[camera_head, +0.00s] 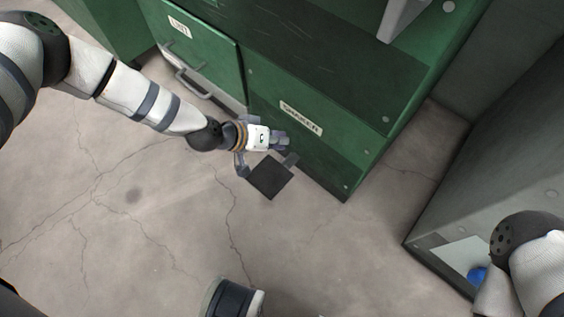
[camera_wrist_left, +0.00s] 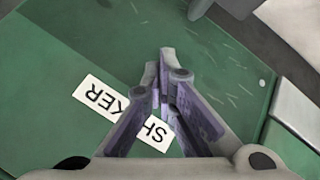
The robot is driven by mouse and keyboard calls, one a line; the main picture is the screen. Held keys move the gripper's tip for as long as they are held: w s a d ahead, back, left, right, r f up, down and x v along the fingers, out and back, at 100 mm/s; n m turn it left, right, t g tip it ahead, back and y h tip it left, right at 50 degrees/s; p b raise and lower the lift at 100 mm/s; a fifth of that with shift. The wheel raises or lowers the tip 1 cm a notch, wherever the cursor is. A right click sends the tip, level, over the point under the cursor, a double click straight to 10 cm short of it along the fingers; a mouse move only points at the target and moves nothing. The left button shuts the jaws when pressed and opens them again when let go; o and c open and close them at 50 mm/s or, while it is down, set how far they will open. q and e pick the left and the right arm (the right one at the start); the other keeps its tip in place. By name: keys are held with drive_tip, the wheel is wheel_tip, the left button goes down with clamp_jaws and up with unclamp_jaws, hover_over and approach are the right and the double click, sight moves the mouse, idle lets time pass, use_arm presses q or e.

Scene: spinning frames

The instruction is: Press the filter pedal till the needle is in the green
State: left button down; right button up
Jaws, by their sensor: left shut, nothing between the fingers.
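A dark square pedal plate (camera_head: 270,178) sits low in front of the green machine (camera_head: 335,165), with a grey bracket on either side. I cannot tell whether it is pressed. A white label reading SHAKER (camera_head: 301,117) is on the machine front just above it; the label also shows upside down in the left wrist view (camera_wrist_left: 98,97), partly hidden by the fingers. My left gripper (camera_head: 283,139) is shut and empty, above the pedal's back edge as seen in the head view, close to the machine front. It points at the green panel in the wrist view (camera_wrist_left: 165,70). No needle or gauge shows.
A green drawer front (camera_head: 195,55) with a grey handle (camera_head: 187,84) is left of the pedal. A grey cabinet (camera_head: 480,170) stands at the right, with a blue round thing (camera_head: 477,274) low on it. Cracked concrete floor (camera_head: 150,230) lies open in front.

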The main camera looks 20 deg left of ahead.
use_arm(q)
drive_tip(key=b, duration=0.4)
hover_over(287, 159)
drive_tip(key=s+a, duration=0.2)
wheel_tip(287, 159, down, 7)
drive_tip(key=shift+d+r, duration=0.1)
drive_tip(key=shift+d, duration=0.1)
use_arm(e)
drive_tip(key=s+f, duration=0.1)
drive_tip(key=s+f+g, duration=0.1)
drive_tip(key=f, duration=0.1)
drive_tip(key=shift+f, duration=0.2)
drive_tip(key=shift+f, duration=0.1)
use_arm(q)
drive_tip(key=shift+f+b, duration=0.45)
use_arm(e)
drive_tip(key=shift+f, duration=0.2)
